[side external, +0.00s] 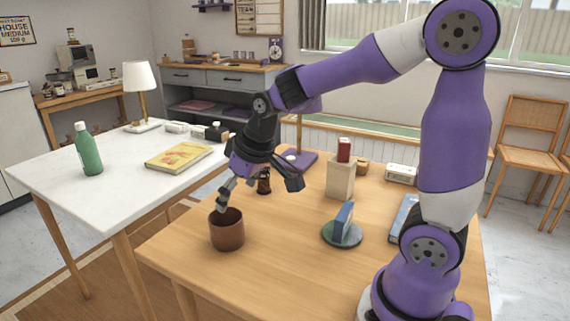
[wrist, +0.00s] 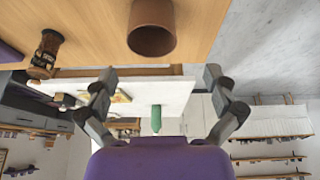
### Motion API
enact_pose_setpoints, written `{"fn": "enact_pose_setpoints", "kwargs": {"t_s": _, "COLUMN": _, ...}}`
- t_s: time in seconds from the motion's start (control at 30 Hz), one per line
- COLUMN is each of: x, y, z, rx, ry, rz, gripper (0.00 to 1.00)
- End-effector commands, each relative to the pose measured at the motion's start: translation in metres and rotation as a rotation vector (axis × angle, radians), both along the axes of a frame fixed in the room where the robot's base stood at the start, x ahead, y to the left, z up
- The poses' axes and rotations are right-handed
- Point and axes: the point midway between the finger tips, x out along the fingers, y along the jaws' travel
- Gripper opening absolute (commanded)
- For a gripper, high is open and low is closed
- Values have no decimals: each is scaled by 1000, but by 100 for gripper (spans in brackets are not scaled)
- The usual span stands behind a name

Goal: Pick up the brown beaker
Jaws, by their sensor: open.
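The brown beaker (side external: 227,232) stands upright on the wooden table near its left edge, with its open top facing up. In the wrist view the beaker (wrist: 152,40) is at the top centre, beyond the fingertips and not between them. My gripper (side external: 258,196) is open, with its fingers spread wide, above and behind the beaker in the side view. Its left finger appears close to the beaker's rim; I cannot tell whether they touch. In the wrist view my gripper (wrist: 160,74) has nothing between its fingers.
A dark jar (side external: 264,187) stands behind the gripper's fingers. A blue block (side external: 344,217) sits on a green dish (side external: 328,238) to the right. A wooden block (side external: 340,183) carries a red box (side external: 343,150). A white table (side external: 110,180) with a green bottle (side external: 88,152) stands left.

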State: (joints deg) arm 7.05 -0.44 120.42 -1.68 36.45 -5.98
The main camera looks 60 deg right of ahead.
Motion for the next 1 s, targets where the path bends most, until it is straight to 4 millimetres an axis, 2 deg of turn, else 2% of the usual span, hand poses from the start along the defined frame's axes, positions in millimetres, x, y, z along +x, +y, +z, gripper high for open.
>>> {"fn": "enact_pose_setpoints", "kwargs": {"t_s": 0.1, "x": 16, "y": -8, "z": -17, "rx": 0, "ry": 16, "rz": -3, "gripper": 100}}
{"fn": "enact_pose_setpoints", "kwargs": {"t_s": 0.3, "x": 30, "y": -11, "z": -44, "rx": 0, "ry": 22, "rz": -2, "gripper": 100}}
{"fn": "enact_pose_setpoints", "kwargs": {"t_s": 0.43, "x": 38, "y": -11, "z": -62, "rx": 0, "ry": 22, "rz": -2, "gripper": 100}}
{"fn": "enact_pose_setpoints", "kwargs": {"t_s": 0.67, "x": 46, "y": -13, "z": -82, "rx": -1, "ry": 20, "rz": -2, "gripper": 100}}
{"fn": "enact_pose_setpoints", "kwargs": {"t_s": 0.83, "x": 55, "y": -16, "z": -107, "rx": 0, "ry": 22, "rz": -2, "gripper": 100}}
{"fn": "enact_pose_setpoints", "kwargs": {"t_s": 1.0, "x": 61, "y": -16, "z": -119, "rx": -1, "ry": 19, "rz": -2, "gripper": 100}}
